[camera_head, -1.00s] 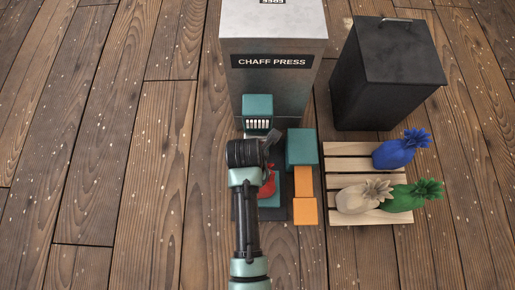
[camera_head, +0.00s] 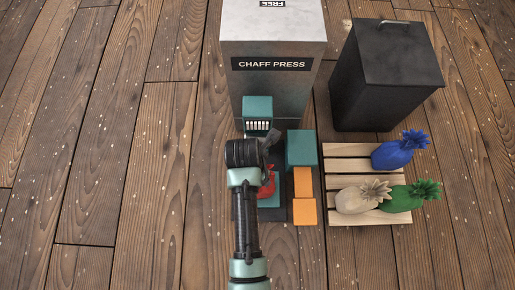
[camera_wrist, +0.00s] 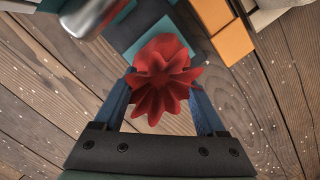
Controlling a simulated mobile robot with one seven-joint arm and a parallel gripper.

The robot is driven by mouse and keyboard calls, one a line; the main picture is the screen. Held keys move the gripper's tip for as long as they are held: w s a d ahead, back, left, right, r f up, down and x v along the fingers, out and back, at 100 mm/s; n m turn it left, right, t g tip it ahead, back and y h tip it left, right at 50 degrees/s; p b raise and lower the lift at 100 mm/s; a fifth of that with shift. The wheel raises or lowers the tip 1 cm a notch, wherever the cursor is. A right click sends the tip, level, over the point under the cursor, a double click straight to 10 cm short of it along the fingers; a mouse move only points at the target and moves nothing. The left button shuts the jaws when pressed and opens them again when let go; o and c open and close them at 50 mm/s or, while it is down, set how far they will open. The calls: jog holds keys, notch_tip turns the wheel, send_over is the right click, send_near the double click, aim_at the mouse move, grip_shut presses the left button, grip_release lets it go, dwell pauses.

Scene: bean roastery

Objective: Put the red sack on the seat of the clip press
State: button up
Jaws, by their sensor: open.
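The red sack (camera_wrist: 160,75) stands between my gripper's two blue fingers in the wrist view, its gathered top towards the camera. My gripper (camera_wrist: 162,88) is open, with one finger on each side of the sack. In the head view the red sack (camera_head: 268,184) shows partly behind my wrist, over the teal seat plate (camera_head: 270,203) of the clip press. The teal plate (camera_wrist: 128,32) also shows beyond the sack in the wrist view. The sack hides its own base, so I cannot tell exactly how it rests on the plate. My fingertips are mostly hidden in the head view.
A teal block (camera_head: 301,148) and orange blocks (camera_head: 305,211) stand right of the seat. A grey chaff press (camera_head: 272,85) and a black bin (camera_head: 385,80) stand behind. A slatted pallet (camera_head: 345,150) holds blue, green and cream sacks. The floor at left is clear.

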notch_tip(320, 180, up, 11)
jog(key=s+a+p, duration=0.1)
jog(key=p, duration=0.5)
jog(key=shift+f, duration=0.15)
jog(key=w+d+r+m+t, duration=0.1)
jog(key=w+r+m+t, duration=0.7)
jog(key=w+r, duration=0.85)
jog(key=w+r+m+t, duration=0.3)
jog(key=r+m+t, duration=0.2)
jog(key=r, duration=1.3)
jog(key=s+r+m+t+y, duration=0.15)
jog(key=r+m+t, duration=0.25)
jog(key=r, duration=0.8)
jog(key=s+r+m+t, duration=0.2)
jog(key=r+m+t, duration=0.15)
jog(key=r, duration=0.75)
jog(key=s+r+m+t, duration=0.5)
jog(key=s+r+m, duration=0.1)
jog(key=s+r, duration=0.5)
notch_tip(320, 180, up, 3)
jog(key=shift+f+t, duration=0.1)
jog(key=shift+t, duration=0.25)
